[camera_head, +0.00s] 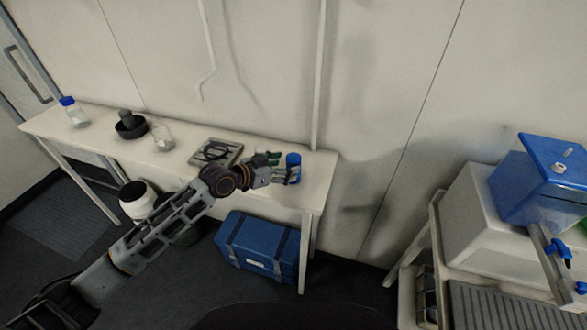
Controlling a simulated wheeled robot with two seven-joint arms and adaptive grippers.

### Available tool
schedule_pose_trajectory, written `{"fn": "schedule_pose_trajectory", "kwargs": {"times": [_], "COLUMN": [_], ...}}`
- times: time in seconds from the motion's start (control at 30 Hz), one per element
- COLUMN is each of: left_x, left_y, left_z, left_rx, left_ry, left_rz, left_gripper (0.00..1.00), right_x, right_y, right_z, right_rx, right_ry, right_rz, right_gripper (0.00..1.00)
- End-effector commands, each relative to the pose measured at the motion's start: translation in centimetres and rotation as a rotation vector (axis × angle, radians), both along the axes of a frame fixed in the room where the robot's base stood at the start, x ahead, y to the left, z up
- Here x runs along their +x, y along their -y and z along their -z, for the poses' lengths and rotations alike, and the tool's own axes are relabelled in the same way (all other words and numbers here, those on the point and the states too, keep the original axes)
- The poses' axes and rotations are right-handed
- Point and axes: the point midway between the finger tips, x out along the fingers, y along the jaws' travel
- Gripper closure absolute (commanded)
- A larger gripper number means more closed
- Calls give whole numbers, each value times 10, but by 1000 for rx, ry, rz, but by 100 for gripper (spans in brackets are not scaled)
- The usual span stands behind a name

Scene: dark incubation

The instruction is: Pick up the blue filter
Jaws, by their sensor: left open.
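The blue filter (293,163) is a small blue cylinder standing upright near the right end of the long white table (318,187). My left gripper (290,177) reaches over the table from the left. Its fingers are open at the filter's lower front and partly hide it. I cannot tell whether they touch it or stand around it. My right gripper is not in view.
A grey tray with a black looped item (215,152) lies left of my gripper. Farther left are a glass flask (162,138), a black bowl (131,127) and a blue-capped bottle (74,112). A blue case (258,246) is under the table.

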Motion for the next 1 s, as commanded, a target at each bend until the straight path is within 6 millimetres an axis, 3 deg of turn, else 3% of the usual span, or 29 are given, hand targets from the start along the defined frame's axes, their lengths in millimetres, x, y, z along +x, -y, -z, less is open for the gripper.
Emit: {"fn": "schedule_pose_trajectory", "kwargs": {"times": [0.6, 1.0], "left_x": [29, 32], "left_y": [31, 34], "left_z": [15, 17], "left_rx": [-1, 0], "left_ry": [-1, 0], "left_rz": [0, 0], "left_gripper": [31, 31], "right_x": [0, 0], "right_y": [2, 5], "right_z": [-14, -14], "right_rx": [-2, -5], "right_ry": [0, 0], "right_rz": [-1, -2], "right_gripper": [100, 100]}}
